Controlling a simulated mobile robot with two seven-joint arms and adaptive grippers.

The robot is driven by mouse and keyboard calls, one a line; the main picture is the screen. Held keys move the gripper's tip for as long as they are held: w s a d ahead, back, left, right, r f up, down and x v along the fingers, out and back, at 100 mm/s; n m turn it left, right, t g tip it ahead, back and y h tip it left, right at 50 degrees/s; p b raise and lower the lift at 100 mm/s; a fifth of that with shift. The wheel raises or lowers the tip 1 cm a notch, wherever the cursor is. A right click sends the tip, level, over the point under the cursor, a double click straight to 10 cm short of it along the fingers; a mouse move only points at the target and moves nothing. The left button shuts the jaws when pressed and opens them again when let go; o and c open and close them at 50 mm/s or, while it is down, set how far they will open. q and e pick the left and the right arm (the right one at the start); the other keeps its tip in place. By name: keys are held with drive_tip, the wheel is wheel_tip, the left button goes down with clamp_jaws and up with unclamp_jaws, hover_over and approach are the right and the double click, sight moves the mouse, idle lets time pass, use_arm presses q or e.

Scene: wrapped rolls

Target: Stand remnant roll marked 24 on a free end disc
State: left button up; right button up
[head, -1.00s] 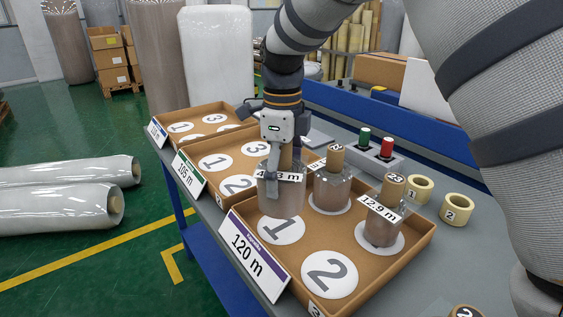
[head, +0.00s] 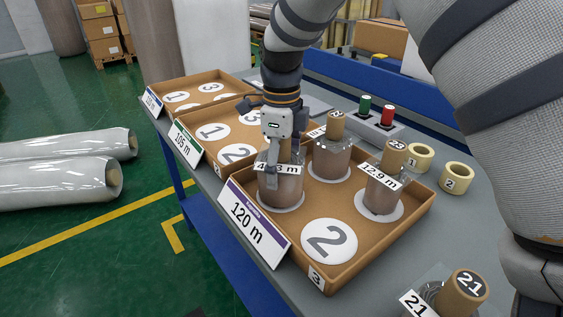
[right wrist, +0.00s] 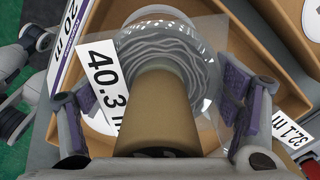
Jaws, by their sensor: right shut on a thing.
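My right gripper (head: 275,165) is shut on the core of a brown wrapped roll (head: 284,190), with a tag reading 40.3 m (right wrist: 102,80) in the right wrist view. The roll's own number is hidden, so I cannot tell whether it is 24. It is upright and appears to rest on a white end disc (head: 268,207) in the 120 m tray (head: 385,240), with that disc's number covered. End disc 2 (head: 329,241) is bare. Two other wrapped rolls (head: 331,163), (head: 381,195) stand upright on the tray's remaining discs.
Roll 21 (head: 460,295) stands at the near right. Two tape rings (head: 420,157), (head: 457,178) lie right of the tray. The 105 m tray (head: 195,155) and another tray lie behind left. The 120 m sign (head: 255,228) leans at the tray's left edge.

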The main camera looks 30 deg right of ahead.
drive_tip(key=shift+f, duration=0.3)
drive_tip(key=o, duration=1.3)
drive_tip(key=shift+o, duration=0.2)
wheel_tip(320, 180, up, 12)
